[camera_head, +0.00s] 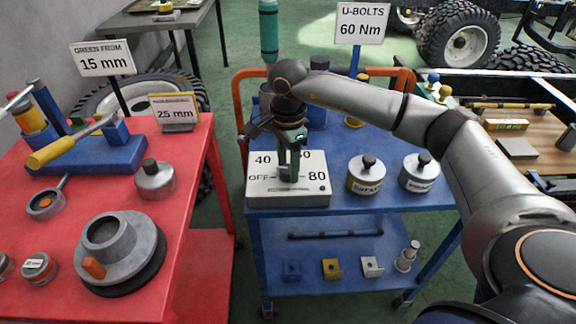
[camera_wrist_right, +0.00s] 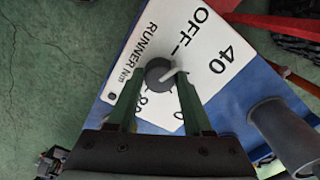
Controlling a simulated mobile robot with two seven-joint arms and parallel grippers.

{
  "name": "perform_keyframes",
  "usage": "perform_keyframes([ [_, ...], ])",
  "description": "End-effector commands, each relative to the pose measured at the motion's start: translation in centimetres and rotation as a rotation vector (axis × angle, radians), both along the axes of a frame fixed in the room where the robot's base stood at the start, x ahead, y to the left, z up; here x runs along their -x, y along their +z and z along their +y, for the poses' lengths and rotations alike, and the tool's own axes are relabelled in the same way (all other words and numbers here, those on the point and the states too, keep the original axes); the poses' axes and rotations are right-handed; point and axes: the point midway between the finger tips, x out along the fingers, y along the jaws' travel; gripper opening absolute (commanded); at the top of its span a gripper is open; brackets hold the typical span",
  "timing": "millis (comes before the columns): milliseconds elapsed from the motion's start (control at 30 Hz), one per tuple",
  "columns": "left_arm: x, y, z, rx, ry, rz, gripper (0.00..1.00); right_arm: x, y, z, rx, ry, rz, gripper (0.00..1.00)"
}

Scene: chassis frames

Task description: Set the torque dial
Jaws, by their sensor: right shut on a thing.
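The torque dial box (camera_head: 315,198) is a white-topped box at the front left of the blue cart, marked OFF, 40 and 80; another mark is hidden behind my gripper. My right gripper (camera_head: 290,168) comes down from above and is shut on the knob, one green finger on each side. A sign (camera_head: 361,24) behind the cart reads "U-BOLTS 60 Nm". My left gripper is not in view.
Two lidded tins (camera_head: 366,176) (camera_head: 419,174) stand right of the box on the blue cart (camera_head: 335,225). The red table (camera_head: 190,210) at left holds several tools and round parts. A wooden-decked chassis (camera_head: 545,140) is at right.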

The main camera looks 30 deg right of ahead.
Motion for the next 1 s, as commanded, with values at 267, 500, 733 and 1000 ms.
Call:
perform_keyframes([
  [267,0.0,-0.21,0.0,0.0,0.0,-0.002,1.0,-0.07,0.11,-0.02,-0.001,0.187,-0.004,0.0],
  [500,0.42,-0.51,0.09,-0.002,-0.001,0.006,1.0,-0.07,0.11,-0.02,-0.001,0.275,-0.003,0.0],
  [733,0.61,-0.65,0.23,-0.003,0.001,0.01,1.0,-0.07,0.12,-0.01,0.0,0.305,-0.003,0.0],
  [1000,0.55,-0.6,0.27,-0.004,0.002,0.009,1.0,-0.07,0.13,-0.01,0.0,0.308,-0.003,0.0],
])
